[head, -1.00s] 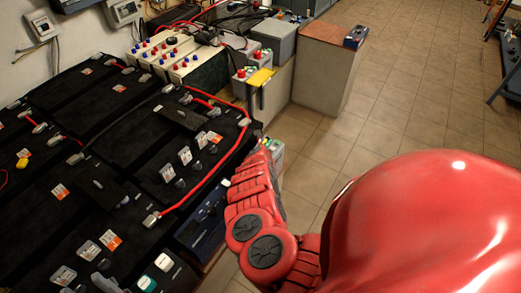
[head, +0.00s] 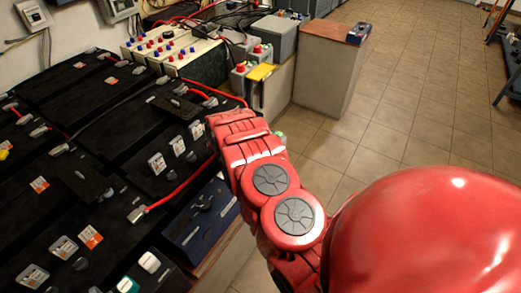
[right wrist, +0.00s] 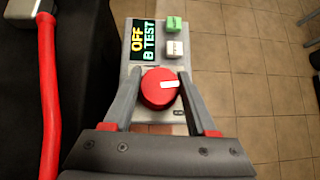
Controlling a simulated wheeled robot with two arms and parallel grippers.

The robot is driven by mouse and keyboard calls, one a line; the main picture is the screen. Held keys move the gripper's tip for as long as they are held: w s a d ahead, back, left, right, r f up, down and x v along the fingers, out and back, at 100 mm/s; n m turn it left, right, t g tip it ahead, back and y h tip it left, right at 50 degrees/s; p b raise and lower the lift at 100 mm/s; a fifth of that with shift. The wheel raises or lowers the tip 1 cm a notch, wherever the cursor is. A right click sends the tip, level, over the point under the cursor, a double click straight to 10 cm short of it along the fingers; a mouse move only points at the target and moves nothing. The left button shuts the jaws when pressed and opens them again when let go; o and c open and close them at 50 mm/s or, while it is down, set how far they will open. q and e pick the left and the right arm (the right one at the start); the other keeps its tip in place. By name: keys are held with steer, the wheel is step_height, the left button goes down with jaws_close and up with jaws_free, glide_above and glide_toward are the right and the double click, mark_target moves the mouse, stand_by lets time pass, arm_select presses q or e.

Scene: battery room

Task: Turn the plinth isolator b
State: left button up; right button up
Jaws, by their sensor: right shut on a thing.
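In the right wrist view, isolator b is a pale grey panel (right wrist: 178,18) with a dark display reading "OFF B TEST" in yellow and light lettering. Its round red knob (right wrist: 159,89) has a white mark lying nearly level, toward the right. My right gripper (right wrist: 162,78) has one grey finger on each side of the knob and is shut on it. In the head view my red right arm (head: 255,165) covers the gripper and nearly all of the isolator. My left gripper is not in view.
The panel carries a green button (right wrist: 174,25) and a white button (right wrist: 175,48). Black battery blocks (head: 110,140) with red cables fill the left. A blue box (head: 200,220) stands beside my arm. A pale plinth (head: 325,75) stands behind. Tiled floor at right is open.

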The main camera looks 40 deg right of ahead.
steer(key=shift+s+f, duration=0.1)
stand_by(0.4)
steer(key=o, duration=1.4)
steer(key=shift+c, duration=0.2)
